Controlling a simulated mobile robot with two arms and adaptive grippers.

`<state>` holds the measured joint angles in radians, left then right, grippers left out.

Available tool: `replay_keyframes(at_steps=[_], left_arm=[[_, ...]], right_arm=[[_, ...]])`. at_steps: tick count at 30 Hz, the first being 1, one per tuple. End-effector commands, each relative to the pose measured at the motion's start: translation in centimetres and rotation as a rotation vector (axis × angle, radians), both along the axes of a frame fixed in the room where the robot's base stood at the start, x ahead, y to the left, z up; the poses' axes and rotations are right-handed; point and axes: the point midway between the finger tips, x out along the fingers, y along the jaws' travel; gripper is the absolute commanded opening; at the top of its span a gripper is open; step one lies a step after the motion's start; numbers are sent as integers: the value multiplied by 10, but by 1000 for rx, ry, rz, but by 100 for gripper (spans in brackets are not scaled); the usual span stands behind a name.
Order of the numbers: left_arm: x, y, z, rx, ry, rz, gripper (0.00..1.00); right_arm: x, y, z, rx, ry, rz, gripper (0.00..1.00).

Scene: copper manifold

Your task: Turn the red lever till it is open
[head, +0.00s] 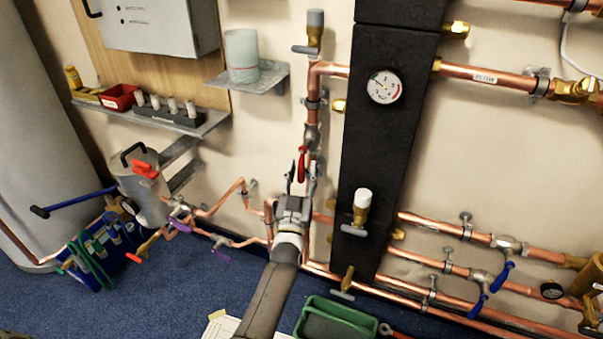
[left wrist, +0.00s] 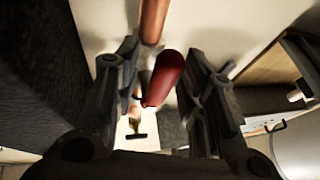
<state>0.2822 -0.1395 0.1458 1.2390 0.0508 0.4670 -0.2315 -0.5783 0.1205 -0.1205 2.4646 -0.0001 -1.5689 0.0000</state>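The red lever (head: 302,163) hangs down from a valve on the vertical copper pipe (head: 312,108), left of the black panel. In the head view, my left gripper (head: 301,181) is just below the lever, with its fingers pointing up and spread around the lever's lower end. In the left wrist view, the red lever (left wrist: 165,76) shows between the two open fingers of my left gripper (left wrist: 160,68). A gap shows on the right finger's side; contact with either finger is unclear. My right gripper is in neither view.
The black panel (head: 372,150) with a gauge (head: 384,87) stands close to the right. A small shelf (head: 262,78) with a cylinder is at upper left. Copper pipes with purple (head: 221,254) and blue levers (head: 503,275) run low along the wall. A green tray (head: 336,322) lies below.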

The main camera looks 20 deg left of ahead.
Motion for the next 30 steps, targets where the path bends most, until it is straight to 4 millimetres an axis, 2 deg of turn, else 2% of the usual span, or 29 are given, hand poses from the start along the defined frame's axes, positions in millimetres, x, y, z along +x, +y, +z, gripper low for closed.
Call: replay_keyframes(at_steps=[7,11,14,24,30], left_arm=[[-1,1,1,3,-2,1,38],[-8,-1,-3,3,-1,1,38],[-20,-3,-8,3,0,1,38],[-78,-16,-33,3,2,1,38],[-101,-20,-42,2,-1,1,38]], right_arm=[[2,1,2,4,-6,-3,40],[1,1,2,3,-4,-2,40],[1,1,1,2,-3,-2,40],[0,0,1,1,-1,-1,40],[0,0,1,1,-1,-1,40]])
